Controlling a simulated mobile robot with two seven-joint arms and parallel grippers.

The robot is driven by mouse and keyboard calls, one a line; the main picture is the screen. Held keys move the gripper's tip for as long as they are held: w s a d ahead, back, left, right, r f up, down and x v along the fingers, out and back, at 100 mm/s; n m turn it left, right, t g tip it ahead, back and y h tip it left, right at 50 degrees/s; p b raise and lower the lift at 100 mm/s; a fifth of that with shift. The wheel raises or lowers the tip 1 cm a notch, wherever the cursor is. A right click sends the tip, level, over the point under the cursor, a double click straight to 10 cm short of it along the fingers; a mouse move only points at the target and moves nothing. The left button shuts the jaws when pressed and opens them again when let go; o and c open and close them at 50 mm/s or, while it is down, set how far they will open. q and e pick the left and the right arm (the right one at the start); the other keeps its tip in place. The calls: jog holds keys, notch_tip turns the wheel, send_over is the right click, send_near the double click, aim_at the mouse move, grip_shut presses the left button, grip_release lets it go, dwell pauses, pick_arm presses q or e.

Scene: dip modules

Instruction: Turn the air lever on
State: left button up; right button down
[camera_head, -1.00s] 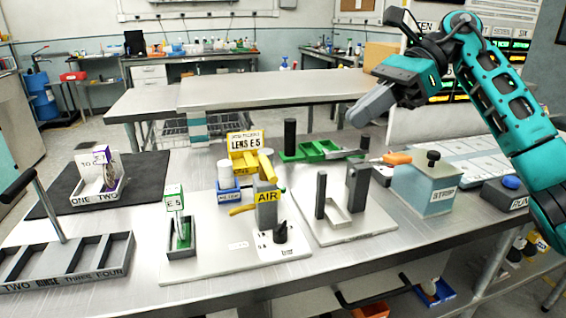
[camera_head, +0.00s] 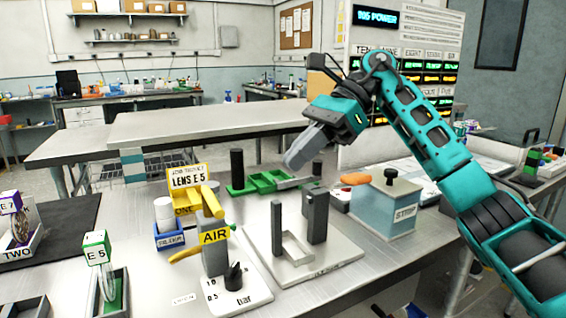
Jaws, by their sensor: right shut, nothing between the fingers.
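The grey air post (camera_head: 214,262) stands left of centre with a yellow AIR label (camera_head: 215,236) on it. A yellow lever (camera_head: 186,256) sticks out to the left from behind the post, roughly level. A black knob (camera_head: 234,276) sits at the post's foot on a white plate marked "bar" (camera_head: 252,291). My right gripper (camera_head: 290,163) is shut and empty. It hangs in the air up and to the right of the post in the picture, in front of the green tray, clear of the lever. My left gripper is not in view.
A yellow LENS E5 stand (camera_head: 186,178) and a blue holder (camera_head: 168,240) are behind the post. To its right are a grey fixture with uprights (camera_head: 318,217) and a STRIP box (camera_head: 386,210). An E5 block (camera_head: 96,247) stands at left. A green tray (camera_head: 268,181) lies further back.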

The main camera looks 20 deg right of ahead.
aim_at(212, 201)
jog(key=a+f, duration=0.4)
jog(key=a, duration=0.6)
jog(key=shift+s+f+b, duration=0.15)
jog(key=shift+f+b, duration=0.05)
jog(key=shift+b, duration=0.15)
jog(key=shift+a, duration=0.2)
